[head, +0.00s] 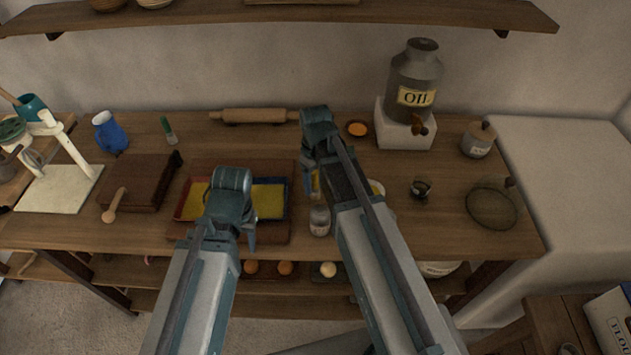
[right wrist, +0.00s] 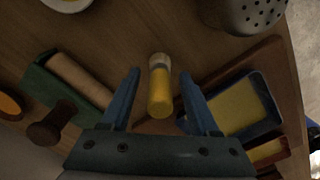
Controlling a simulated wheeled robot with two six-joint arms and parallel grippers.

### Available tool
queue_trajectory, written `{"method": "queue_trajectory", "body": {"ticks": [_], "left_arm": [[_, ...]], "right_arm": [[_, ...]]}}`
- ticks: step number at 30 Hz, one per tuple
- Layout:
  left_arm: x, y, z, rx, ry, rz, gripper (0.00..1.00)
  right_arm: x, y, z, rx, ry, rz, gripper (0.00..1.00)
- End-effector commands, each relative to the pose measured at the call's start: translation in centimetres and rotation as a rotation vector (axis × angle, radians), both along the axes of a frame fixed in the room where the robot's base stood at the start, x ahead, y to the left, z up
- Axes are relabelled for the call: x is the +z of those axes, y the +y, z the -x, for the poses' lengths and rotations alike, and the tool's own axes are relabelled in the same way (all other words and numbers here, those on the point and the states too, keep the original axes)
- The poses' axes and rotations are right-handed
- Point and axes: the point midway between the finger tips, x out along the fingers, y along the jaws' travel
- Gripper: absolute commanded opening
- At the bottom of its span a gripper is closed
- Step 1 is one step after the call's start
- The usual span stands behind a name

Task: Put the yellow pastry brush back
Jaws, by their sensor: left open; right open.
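The yellow pastry brush (right wrist: 160,92) shows in the right wrist view, with a yellow handle towards me and a pale end away from me. My right gripper (right wrist: 160,84) is open, with one blue finger on each side of the brush and visible gaps between. In the head view a bit of yellow (head: 316,183), probably the brush, shows beside my right gripper (head: 311,165); the arm hides part of it. I cannot tell whether it stands or lies. My left gripper (head: 228,228) is open and empty in front of the trays.
Shallow trays with yellow insides (head: 268,200) lie left of the brush. A perforated-top shaker (head: 320,220) stands close by. A rolling pin (head: 254,116) lies behind. The oil can (head: 413,80) is at the back right. Bare tabletop shows around the small dark pot (head: 420,190).

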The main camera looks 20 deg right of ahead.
Motion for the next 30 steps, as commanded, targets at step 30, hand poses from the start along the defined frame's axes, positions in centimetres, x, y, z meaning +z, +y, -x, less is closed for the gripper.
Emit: {"method": "queue_trajectory", "body": {"ticks": [30], "left_arm": [[10.5, 0.0, 0.0, -0.002, 0.000, 0.000, 0.50]], "right_arm": [[10.5, 1.8, 2.0, -0.012, 0.006, 0.010, 0.62]]}}
